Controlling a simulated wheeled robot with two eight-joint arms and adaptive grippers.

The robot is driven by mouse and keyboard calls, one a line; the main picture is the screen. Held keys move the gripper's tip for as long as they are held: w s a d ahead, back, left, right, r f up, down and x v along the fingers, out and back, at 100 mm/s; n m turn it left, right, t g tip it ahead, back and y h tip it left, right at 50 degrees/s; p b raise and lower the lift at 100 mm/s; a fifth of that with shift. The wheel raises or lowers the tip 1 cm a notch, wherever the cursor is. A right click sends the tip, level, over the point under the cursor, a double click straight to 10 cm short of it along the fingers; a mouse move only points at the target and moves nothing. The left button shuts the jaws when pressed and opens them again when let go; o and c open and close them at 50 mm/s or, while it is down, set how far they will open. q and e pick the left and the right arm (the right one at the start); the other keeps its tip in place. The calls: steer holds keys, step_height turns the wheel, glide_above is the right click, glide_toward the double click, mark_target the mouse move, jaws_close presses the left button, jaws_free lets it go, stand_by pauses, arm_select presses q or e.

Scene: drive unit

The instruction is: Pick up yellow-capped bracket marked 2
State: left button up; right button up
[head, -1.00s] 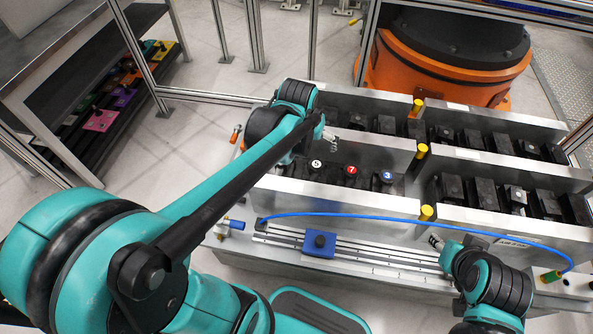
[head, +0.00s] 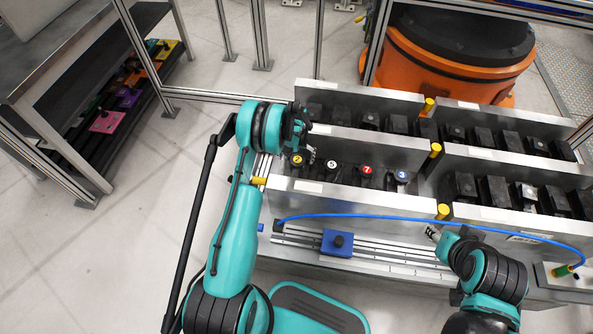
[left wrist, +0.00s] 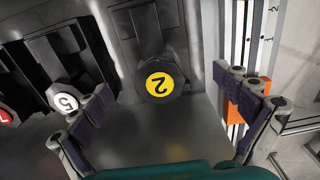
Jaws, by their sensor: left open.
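The yellow-capped bracket marked 2 (head: 296,160) stands at the left end of the row of capped black brackets in the head view. In the left wrist view its yellow cap (left wrist: 160,85) is central, framed by the two spread fingers, with a gap on each side. My left gripper (head: 309,154) is open and empty, close to this bracket; its height above the cap is hard to judge. My right gripper (head: 432,233) is small in view at the front right, by the rail, and its opening is unclear.
The white-capped 5 bracket (head: 331,164) is close by; in the left wrist view its cap (left wrist: 66,103) is next to the left finger. Red 7 (head: 366,169) and blue-capped (head: 402,176) brackets follow. Metal walls (head: 340,195) bound the row. A blue hose (head: 380,217) crosses the front.

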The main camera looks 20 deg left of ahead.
mark_target(297, 169)
arm_select(q)
steer(key=f+b, duration=0.1)
steer(key=f, duration=0.3)
steer(key=f+b, duration=0.2)
steer(key=f, duration=0.1)
steer(key=shift+s+d+f+b, duration=0.15)
steer(key=shift+d+f+b, duration=0.05)
steer(key=shift+f+b, duration=0.15)
steer(key=shift+r, duration=0.15)
steer(key=shift+c, duration=0.6)
steer(key=c, duration=1.6)
